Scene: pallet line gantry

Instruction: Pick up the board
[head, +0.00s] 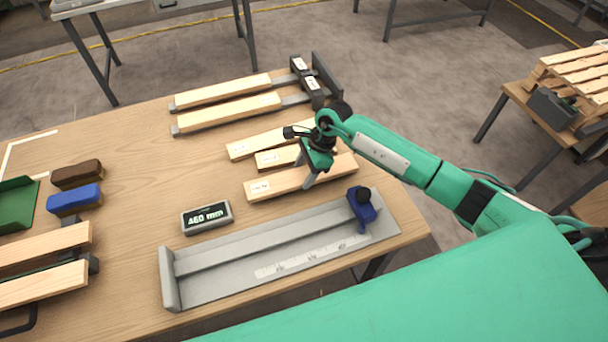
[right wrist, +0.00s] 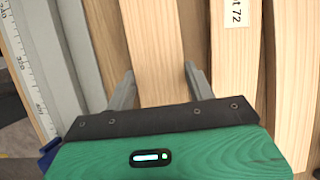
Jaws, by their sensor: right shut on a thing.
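Several short pale boards with white labels lie side by side on the wooden table, including a far board (head: 258,142) and a middle board (head: 268,160). My right gripper (head: 307,168) is shut on the nearest board (head: 275,186), with one finger on each long side. In the right wrist view this board (right wrist: 153,45) runs between the two fingers (right wrist: 160,85). A labelled board (right wrist: 232,60) lies just to its right there. I cannot tell whether the held board is off the table. My left gripper is not in view.
A grey measuring trough (head: 215,273) with a blue stop (head: 361,208) lies in front of the boards. A display reading 460 mm (head: 207,217) stands beside it. Boards on a rack (head: 230,108) lie behind. Blue (head: 75,199) and brown (head: 77,174) blocks sit left. The table's centre-left is clear.

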